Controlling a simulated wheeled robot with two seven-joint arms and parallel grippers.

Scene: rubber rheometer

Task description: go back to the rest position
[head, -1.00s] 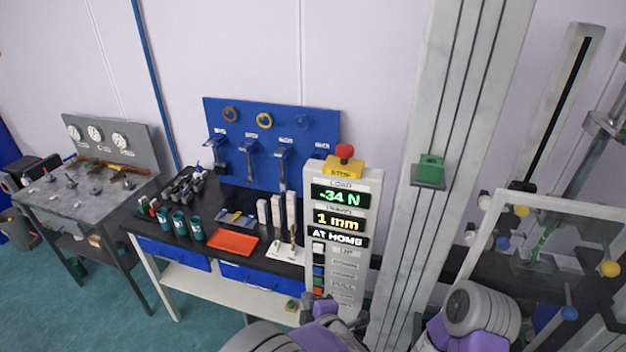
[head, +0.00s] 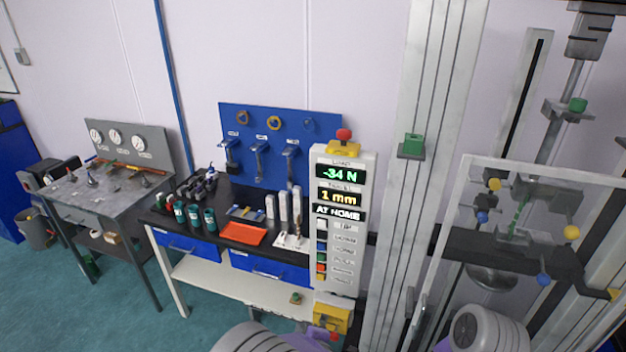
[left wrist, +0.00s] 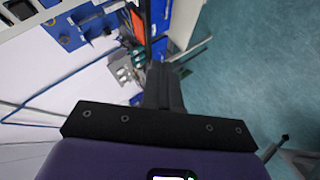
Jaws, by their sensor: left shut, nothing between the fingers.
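My left gripper (left wrist: 165,85) shows in the left wrist view as dark fingers closed together, with nothing between them. In the head view only grey and purple parts of my left arm show at the bottom edge, and its fingertips cannot be made out. My right gripper is out of view; grey and purple parts of my right arm show at the lower right. The testing machine's control panel (head: 339,220) reads -34 N, 1 mm and AT HOME.
A red stop button (head: 344,134) tops the panel; a yellow box (head: 332,313) sits below it. The machine's clear guard (head: 462,200) and column (head: 425,120) stand at right. A bench with an orange tray (head: 243,234) is left of the panel. Teal floor is open at lower left.

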